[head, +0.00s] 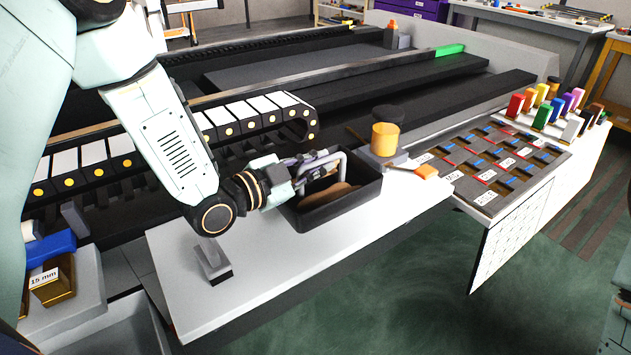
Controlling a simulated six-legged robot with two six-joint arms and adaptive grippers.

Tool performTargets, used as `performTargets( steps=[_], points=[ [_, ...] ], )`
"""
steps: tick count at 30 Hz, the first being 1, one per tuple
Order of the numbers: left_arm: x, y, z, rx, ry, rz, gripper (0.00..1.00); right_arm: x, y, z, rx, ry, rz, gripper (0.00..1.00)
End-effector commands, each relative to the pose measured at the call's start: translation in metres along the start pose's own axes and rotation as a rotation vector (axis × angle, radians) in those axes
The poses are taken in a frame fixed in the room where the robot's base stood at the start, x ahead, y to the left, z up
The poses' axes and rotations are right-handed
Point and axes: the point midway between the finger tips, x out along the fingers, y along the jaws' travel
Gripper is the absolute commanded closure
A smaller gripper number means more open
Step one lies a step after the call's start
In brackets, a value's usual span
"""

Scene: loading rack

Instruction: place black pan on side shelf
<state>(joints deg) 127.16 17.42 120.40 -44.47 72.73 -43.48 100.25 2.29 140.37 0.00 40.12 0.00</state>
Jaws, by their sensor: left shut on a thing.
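The black pan (331,211) is a deep rectangular tub with a grey loop handle and something brown inside. It is over the back edge of the white side shelf (250,270); I cannot tell whether its base touches the surface. My left gripper (312,172) reaches in from the left and is shut at the pan's grey handle, over its left rim. The fingertips are partly hidden against the handle. My right gripper is not in view.
A slotted board (490,165) and coloured blocks (545,108) are at right. A grey bracket (213,262) stands on the shelf's left; the front is clear.

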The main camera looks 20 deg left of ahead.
Motion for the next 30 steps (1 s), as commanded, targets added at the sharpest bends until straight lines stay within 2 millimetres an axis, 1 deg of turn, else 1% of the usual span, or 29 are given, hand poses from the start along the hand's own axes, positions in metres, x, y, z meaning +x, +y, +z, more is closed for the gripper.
performTargets(
  steps=[2,9,17,23,24,30],
  points=[
    [0.002,0.001,0.003,0.002,0.005,-0.004,1.0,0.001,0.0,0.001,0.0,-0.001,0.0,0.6],
    [0.006,0.018,0.027,0.002,0.004,-0.005,1.0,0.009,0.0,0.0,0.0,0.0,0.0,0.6],
    [0.006,0.019,0.028,0.001,0.003,-0.003,1.0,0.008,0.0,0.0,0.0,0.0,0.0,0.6],
    [0.007,0.022,0.031,0.002,0.003,-0.004,1.0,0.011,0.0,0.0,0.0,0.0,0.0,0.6],
    [0.006,0.024,0.032,0.0,-0.002,0.001,0.85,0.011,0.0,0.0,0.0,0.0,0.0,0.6],
    [0.006,0.023,0.031,0.0,-0.001,0.001,0.68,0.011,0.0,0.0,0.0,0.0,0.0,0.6]
  ],
)
